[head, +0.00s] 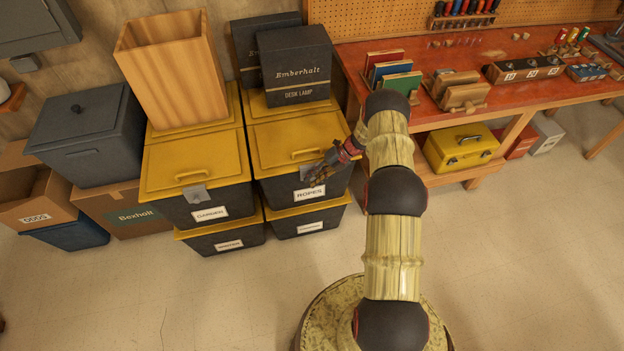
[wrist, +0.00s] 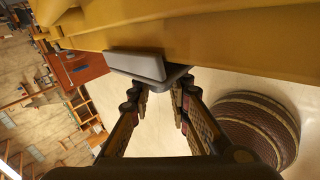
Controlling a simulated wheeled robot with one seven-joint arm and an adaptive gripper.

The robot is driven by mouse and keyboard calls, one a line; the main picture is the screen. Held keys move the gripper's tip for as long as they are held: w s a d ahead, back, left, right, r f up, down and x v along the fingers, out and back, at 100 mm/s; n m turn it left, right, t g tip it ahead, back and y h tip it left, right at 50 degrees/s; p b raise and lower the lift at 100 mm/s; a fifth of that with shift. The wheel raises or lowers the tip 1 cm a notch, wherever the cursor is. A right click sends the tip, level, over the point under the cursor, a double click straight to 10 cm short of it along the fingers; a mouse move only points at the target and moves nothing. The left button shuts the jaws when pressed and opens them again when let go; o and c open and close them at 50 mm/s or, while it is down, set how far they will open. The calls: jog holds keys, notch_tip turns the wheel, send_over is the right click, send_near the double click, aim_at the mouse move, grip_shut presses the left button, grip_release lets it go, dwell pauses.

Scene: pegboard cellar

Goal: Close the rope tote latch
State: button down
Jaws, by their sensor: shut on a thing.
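The rope tote is a dark bin labelled ROPES (head: 309,192) with a yellow lid (head: 290,135); it stands in the upper row of totes in the head view. Its grey latch (head: 306,172) is at the front edge below the lid handle, partly hidden by my gripper (head: 320,174). In the wrist view the latch (wrist: 138,65) is a grey plate sticking out below the yellow lid edge (wrist: 220,35). My gripper (wrist: 162,90) has its fingertips at the latch, shut on it with a gap between the fingers. The exact latch angle is hard to tell.
A red-topped workbench (head: 440,55) is close on the right. The floor in front (head: 190,300) is clear.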

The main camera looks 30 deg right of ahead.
jog(key=shift+w+d+r+g, duration=0.1)
jog(key=shift+w+d+g, duration=0.1)
jog(key=shift+w+g, duration=0.1)
dwell(0.4)
jog(key=c, duration=1.9)
grip_release()
jog(key=shift+o, duration=1.1)
notch_tip(320, 180, up, 10)
